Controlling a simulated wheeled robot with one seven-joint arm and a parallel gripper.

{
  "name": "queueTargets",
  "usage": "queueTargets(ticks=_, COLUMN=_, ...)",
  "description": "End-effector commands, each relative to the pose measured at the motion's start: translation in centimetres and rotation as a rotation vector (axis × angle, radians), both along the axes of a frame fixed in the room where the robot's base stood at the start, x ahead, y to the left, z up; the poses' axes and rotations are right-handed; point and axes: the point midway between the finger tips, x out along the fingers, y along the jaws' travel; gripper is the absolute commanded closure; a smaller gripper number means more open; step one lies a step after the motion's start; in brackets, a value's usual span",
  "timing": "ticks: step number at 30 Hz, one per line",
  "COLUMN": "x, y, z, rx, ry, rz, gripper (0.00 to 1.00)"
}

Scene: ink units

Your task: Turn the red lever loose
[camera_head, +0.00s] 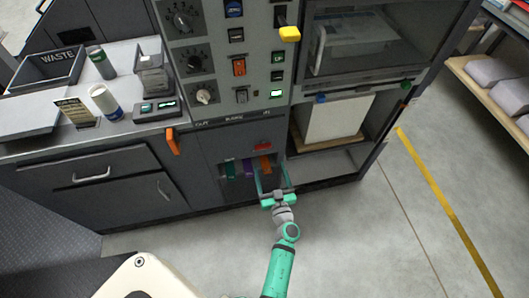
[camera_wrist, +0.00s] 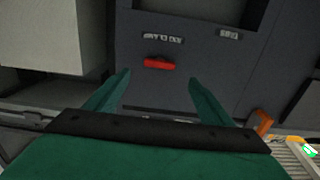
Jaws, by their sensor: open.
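The red lever (camera_head: 263,146) is a small, roughly horizontal bar on the dark front panel of the machine, above a bay with coloured units. It also shows in the wrist view (camera_wrist: 159,63), a little above and between my fingertips. My gripper (camera_head: 272,172) is open and empty in front of the bay, just below the lever in the head view. In the wrist view its two green fingers (camera_wrist: 159,77) are spread wide, and the lever looks apart from both. How far the lever lies beyond the fingertips is hard to tell.
An orange handle (camera_head: 172,141) juts out left of the bay. Coloured units, including a purple one (camera_head: 247,167) and an orange one (camera_head: 265,164), stand in the bay. An open compartment with a white block (camera_head: 336,117) is at right. The floor in front is clear.

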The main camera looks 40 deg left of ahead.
Motion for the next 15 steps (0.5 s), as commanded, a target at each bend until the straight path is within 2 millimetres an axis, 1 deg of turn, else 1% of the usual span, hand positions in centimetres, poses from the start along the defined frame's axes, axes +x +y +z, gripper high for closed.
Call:
queueTargets(ticks=9, x=3.6, y=4.5, z=0.1, rx=0.002, ry=-0.001, rz=0.004, gripper=0.25)
queueTargets(ticks=15, x=5.2, y=6.4, z=0.1, rx=0.001, ry=-0.001, rz=0.003, gripper=0.25)
